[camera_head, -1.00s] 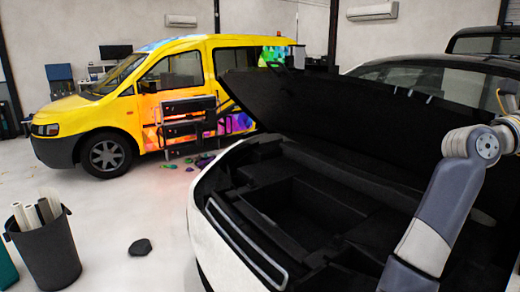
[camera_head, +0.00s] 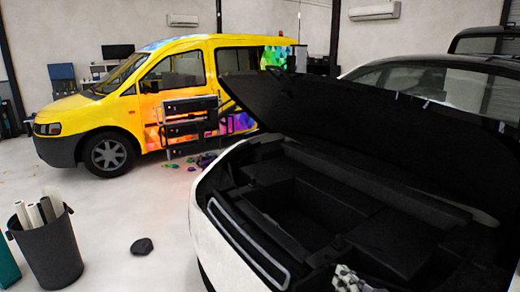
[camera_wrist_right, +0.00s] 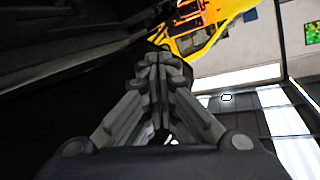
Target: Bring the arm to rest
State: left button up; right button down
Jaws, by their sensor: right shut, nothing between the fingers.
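My right gripper (camera_wrist_right: 160,65) shows in the right wrist view, its dark grey fingers drawn together at the tips with nothing between them. In the head view only a small grey-and-white piece of it (camera_head: 348,280) shows at the bottom edge, in front of the open car bay. The rest of my right arm is out of the head view. My left gripper is in neither view.
A white car (camera_head: 215,235) stands open at right, its dark lid (camera_head: 350,125) raised over a black bay. A yellow van (camera_head: 80,118) is at back left. A bin of rolls (camera_head: 50,250) and a dark lump (camera_head: 141,246) are on the pale floor.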

jog(key=s+d+f+n+g+h, duration=0.15)
jog(key=s+f+g, duration=0.45)
jog(key=s+f, duration=0.6)
jog(key=s+f+n+g+h, duration=0.15)
jog(key=s+f+g, duration=0.35)
jog(key=s+f, duration=0.75)
jog(key=s+f+g, duration=0.1)
jog(key=s+f, duration=0.2)
jog(key=f, duration=0.9)
jog(key=s+f+g, duration=0.1)
jog(key=s+f, duration=0.2)
jog(key=f, duration=0.9)
jog(key=s+d+f+g+h, duration=0.1)
jog(key=s+d+f, duration=0.2)
jog(key=s+f, duration=1.2)
jog(key=shift+s, duration=0.6)
